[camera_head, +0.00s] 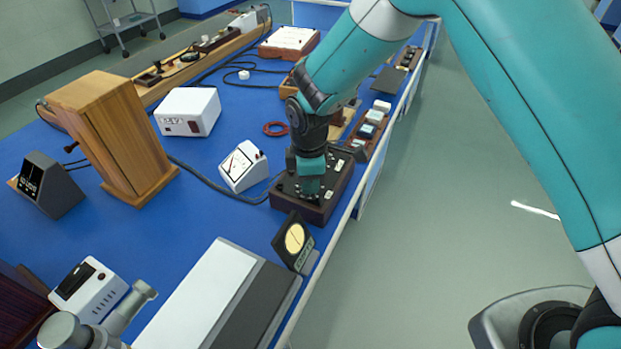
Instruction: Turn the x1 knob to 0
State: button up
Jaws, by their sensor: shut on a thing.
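A dark box (319,212) with small light knobs and terminals on its top stands near the right edge of the blue bench. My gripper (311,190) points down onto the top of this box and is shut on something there. The gripped part, seemingly a knob, is hidden by the jaws and cannot be made out. I cannot read the x1 marking or the knob's setting at this size. A white meter (243,167) with a needle dial stands just left of the box.
A round dial on a black stand (293,240) is close in front of the box. A wooden case (118,130) and a white power unit (187,111) stand to the left. A brown block with light switches (371,128) lies behind. Cables cross the blue bench (215,225).

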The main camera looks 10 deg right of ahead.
jog(key=shift+s+a+n, duration=0.1)
jog(key=shift+n, duration=0.3)
jog(key=o, duration=0.9)
jog(key=shift+o, duration=0.2)
jog(key=shift+r, duration=0.3)
notch_tip(320, 180, up, 17)
jog(key=b, duration=0.1)
jog(key=shift+b, duration=0.4)
jog(key=s+d+r+m+y, duration=0.1)
jog(key=s+d+m, duration=0.2)
jog(key=s, duration=0.5)
jog(key=s+d+r+m+y, duration=0.1)
jog(key=s+d+r+m, duration=0.1)
jog(key=s, duration=0.6)
jog(key=s+d+r+m+y, duration=0.2)
jog(key=s+d+m, duration=0.2)
jog(key=s+m, duration=0.2)
jog(key=shift+s+r, duration=0.25)
jog(key=shift+s, duration=0.95)
